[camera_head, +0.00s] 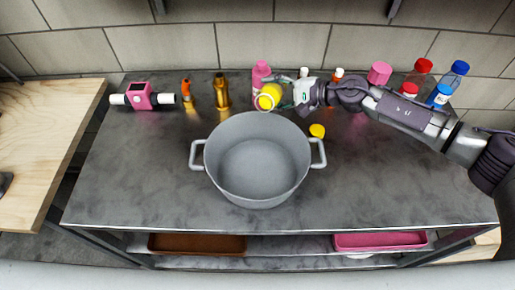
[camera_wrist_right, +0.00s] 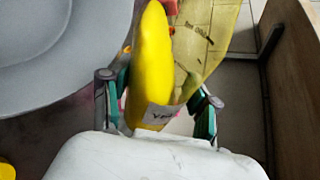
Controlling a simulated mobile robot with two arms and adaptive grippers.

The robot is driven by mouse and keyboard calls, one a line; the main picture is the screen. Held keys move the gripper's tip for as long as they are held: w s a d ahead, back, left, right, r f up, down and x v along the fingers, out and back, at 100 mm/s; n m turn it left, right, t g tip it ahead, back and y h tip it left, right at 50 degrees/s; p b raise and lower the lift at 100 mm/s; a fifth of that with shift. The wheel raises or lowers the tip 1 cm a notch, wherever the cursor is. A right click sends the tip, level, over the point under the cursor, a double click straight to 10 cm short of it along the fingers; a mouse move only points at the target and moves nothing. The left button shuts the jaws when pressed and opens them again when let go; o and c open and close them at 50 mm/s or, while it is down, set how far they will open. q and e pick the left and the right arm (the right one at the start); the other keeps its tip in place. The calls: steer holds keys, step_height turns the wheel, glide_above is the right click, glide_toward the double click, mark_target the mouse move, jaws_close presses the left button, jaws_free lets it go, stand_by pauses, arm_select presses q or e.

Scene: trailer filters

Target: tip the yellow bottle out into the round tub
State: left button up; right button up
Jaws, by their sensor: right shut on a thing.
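The round tub (camera_head: 258,196) is a grey pot with two side handles, standing on the dark table; part of it also shows at the left of the right wrist view (camera_wrist_right: 45,60). My right gripper (camera_head: 285,94) is shut on the yellow bottle (camera_head: 266,98) behind the tub's far rim. The bottle is tipped over, with a round yellow end facing the head camera. I see no stream falling. My left gripper is out of view.
A yellow cap (camera_head: 317,130) lies right of the tub. A pink bottle (camera_head: 261,72) stands behind the yellow one. Red and blue bottles (camera_head: 456,74) stand at the back right. Brass fittings (camera_head: 222,92) and a pink device (camera_head: 141,96) stand at the back left. The table's front left is clear.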

steer(key=shift+w+d+r+n+t, duration=0.1)
steer(key=shift+w+r+n+t, duration=0.1)
steer(key=shift+n+t, duration=0.3)
stand_by(0.6)
steer(key=shift+s+a+n+t, duration=0.2)
steer(key=shift+s+n+t, duration=0.2)
steer(key=shift+s+n, duration=0.3)
stand_by(0.4)
steer(key=shift+r+n+t+b, duration=0.15)
steer(key=shift+n+t+b, duration=0.15)
steer(key=shift+n, duration=0.4)
stand_by(1.9)
steer(key=shift+s+a+f+n+t+b, duration=0.1)
steer(key=shift+s+f+n+t+b, duration=0.1)
steer(key=shift+f+n+b, duration=0.15)
steer(key=shift+s+f+n+t+b, duration=0.1)
steer(key=shift+f+n+t+b, duration=0.15)
steer(key=shift+f+b, duration=0.15)
stand_by(2.0)
steer(key=shift+r+p, duration=0.3)
steer(key=shift+r, duration=0.05)
